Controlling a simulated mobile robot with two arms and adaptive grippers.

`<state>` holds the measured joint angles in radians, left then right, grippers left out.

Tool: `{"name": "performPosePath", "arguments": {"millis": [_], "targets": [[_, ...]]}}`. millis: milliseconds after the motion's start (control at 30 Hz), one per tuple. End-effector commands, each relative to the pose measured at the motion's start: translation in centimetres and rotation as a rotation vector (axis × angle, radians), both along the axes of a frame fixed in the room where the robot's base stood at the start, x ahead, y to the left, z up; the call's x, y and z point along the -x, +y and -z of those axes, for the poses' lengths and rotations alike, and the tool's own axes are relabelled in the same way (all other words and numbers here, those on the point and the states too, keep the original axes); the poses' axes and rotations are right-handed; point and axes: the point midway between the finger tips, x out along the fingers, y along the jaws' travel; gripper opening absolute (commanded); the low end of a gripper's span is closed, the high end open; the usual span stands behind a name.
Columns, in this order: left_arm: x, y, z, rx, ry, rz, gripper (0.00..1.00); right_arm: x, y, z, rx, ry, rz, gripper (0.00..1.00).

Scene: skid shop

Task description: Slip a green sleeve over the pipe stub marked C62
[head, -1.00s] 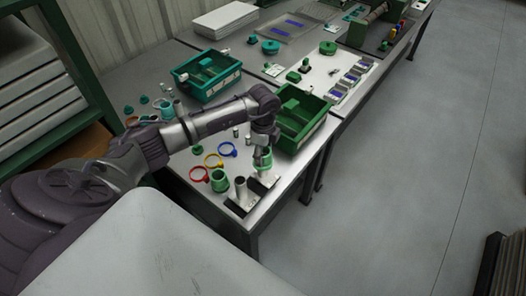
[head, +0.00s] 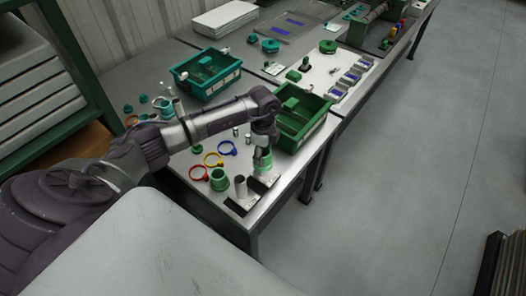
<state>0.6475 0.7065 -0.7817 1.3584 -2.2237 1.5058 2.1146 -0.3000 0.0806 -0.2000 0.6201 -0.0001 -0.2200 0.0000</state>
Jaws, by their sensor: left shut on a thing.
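My left gripper (head: 263,154) points down at the bench's near right corner and is shut on a green sleeve (head: 265,168). The sleeve is upright, around or directly above the right-hand pipe stub, just over its base plate (head: 266,181); the stub itself is hidden by the sleeve and gripper. A second grey pipe stub (head: 241,187) stands bare to the left on its own base. Another green sleeve (head: 219,180) stands on the bench left of that stub. The C62 marking is too small to read. My right gripper is not in view.
Red (head: 198,173), yellow (head: 213,159) and blue (head: 228,148) rings lie left of the gripper. A green bin (head: 318,131) stands close behind it on the right, and a teal bin (head: 186,82) farther back.

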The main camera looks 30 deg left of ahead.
Motion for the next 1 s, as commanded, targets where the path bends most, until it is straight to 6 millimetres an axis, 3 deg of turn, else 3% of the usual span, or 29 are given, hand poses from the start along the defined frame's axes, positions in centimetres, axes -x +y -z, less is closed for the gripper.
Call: {"name": "performPosePath", "arguments": {"millis": [467,500,633,900,1000], "targets": [[0.01,-0.02,0.23,0.000,0.000,0.000,0.37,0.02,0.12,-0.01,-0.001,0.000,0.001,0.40],[0.01,-0.02,0.24,0.000,0.000,0.000,0.60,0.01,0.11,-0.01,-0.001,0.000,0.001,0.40],[0.01,-0.02,0.23,0.000,0.000,0.000,0.82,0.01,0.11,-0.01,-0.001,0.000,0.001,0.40],[0.01,-0.02,0.24,0.000,0.000,0.000,0.86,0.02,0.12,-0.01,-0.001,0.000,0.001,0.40],[0.01,-0.01,0.23,0.000,0.000,0.000,1.00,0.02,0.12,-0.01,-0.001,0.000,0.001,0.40]]}}
